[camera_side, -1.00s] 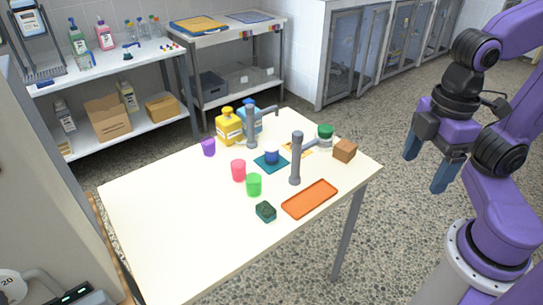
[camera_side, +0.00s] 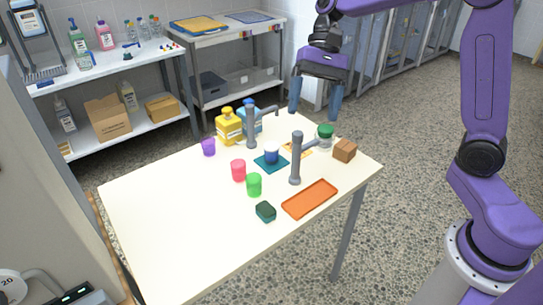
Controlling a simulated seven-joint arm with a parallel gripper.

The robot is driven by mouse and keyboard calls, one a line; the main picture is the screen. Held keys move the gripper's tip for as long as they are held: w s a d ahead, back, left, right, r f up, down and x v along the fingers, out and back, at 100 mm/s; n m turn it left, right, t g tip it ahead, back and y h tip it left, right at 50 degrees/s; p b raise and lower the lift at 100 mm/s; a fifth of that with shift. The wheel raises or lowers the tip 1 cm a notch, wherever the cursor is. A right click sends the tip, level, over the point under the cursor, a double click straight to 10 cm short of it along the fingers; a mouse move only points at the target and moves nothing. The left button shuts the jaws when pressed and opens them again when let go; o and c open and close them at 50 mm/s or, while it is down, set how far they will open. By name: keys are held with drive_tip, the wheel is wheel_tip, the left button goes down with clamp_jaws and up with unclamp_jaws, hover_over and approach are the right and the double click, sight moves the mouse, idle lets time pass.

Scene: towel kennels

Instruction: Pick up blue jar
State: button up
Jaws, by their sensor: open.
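The blue jar (camera_side: 271,155) is small and has a whitish upper part. It stands upright on a teal square mat (camera_side: 260,166) near the middle of the table, between two grey posts. My gripper (camera_side: 314,112) is open and empty, pointing down. In the picture it is above and to the right of the jar, near the table's far right side, well apart from the jar.
Grey posts with side arms (camera_side: 295,160) (camera_side: 251,128) flank the jar. A green-lidded jar (camera_side: 325,136), brown box (camera_side: 345,150), orange tray (camera_side: 310,199), green cup (camera_side: 254,185), pink cup (camera_side: 238,170) and yellow bottle (camera_side: 229,127) stand around. The table's left front is clear.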

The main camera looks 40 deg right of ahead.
drive_tip(key=w+d+f+m+t+y, duration=0.3)
drive_tip(key=w+d+m+t+y, duration=0.35)
drive_tip(key=w+d+m, duration=1.05)
drive_tip(key=n, duration=0.2)
approach(272, 150)
drive_tip(key=s+d+r, duration=0.3)
drive_tip(key=d+r, duration=0.1)
drive_tip(key=shift+y, duration=0.25)
drive_tip(key=x, duration=1.1)
drive_tip(key=shift+x, duration=2.65)
drive_tip(key=shift+w+d+f, duration=0.1)
drive_tip(key=shift+d+f, duration=0.05)
drive_tip(key=c, duration=1)
drive_tip(key=shift+c, duration=0.2)
